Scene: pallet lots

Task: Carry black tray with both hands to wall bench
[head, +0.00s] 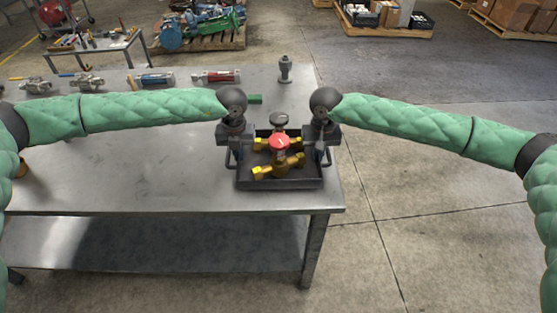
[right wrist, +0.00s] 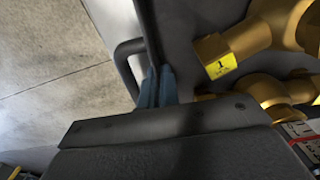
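The black tray (head: 281,184) sits at the right end of the metal bench, near its front edge. It holds brass valve parts (head: 275,168) and a valve with a red handwheel (head: 279,142). My left gripper (head: 237,158) points down at the tray's left handle; its fingertips are too small to read. My right gripper (head: 321,157) is at the right handle. In the right wrist view its blue fingers (right wrist: 156,87) are close together at the black handle bar (right wrist: 125,66), beside the tray wall. The handle runs in behind them and seems held. The wall bench cannot be identified.
The metal bench (head: 120,170) holds several tools and fittings along its back edge, and a grey fitting (head: 285,69) at the back right. A smaller table (head: 95,45) and loaded pallets (head: 385,25) stand behind. The concrete floor to the right (head: 430,235) is clear.

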